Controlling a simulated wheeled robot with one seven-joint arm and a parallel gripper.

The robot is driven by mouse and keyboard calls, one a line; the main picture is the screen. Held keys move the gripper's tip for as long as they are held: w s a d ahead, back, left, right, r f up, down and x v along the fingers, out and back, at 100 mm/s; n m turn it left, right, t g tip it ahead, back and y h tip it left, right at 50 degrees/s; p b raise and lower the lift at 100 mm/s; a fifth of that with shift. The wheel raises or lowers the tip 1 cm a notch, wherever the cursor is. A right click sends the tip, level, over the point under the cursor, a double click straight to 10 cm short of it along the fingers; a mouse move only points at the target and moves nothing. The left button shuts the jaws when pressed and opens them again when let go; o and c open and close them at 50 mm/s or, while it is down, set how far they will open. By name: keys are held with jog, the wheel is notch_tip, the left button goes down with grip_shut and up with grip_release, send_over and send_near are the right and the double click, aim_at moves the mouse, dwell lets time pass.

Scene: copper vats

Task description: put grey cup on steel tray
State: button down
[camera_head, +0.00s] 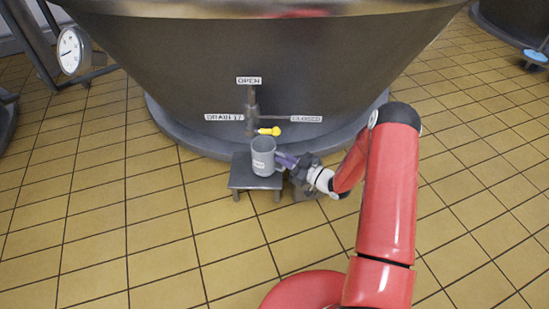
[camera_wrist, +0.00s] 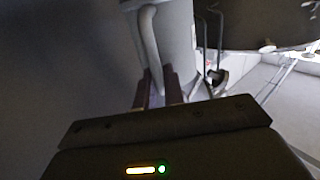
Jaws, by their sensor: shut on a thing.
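The grey cup (camera_head: 263,157) is upright, with a pale label on its side. It shows at or just above the top of a small dark low stand (camera_head: 240,182); I cannot tell if it touches. My gripper (camera_head: 284,162) reaches it from the right. In the wrist view the cup (camera_wrist: 181,35) is close and its curved handle (camera_wrist: 147,40) runs down between the fingers. My gripper (camera_wrist: 157,92) is shut on that handle. I cannot make out a separate steel tray.
A large vat (camera_head: 190,75) with a drain valve and yellow lever (camera_head: 268,131) rises right behind the stand. A gauge (camera_head: 70,50) is at the upper left. The tiled floor (camera_head: 120,230) is clear at the front left.

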aim_at(275, 154)
jog(key=x, duration=0.4)
jog(key=shift+w+a, duration=0.1)
jog(key=shift+a, duration=0.1)
jog(key=shift+d+f+b, duration=0.15)
jog(key=shift+f+b, duration=0.3)
jog(key=shift+f, duration=0.4)
jog(key=c, duration=1.5)
grip_release()
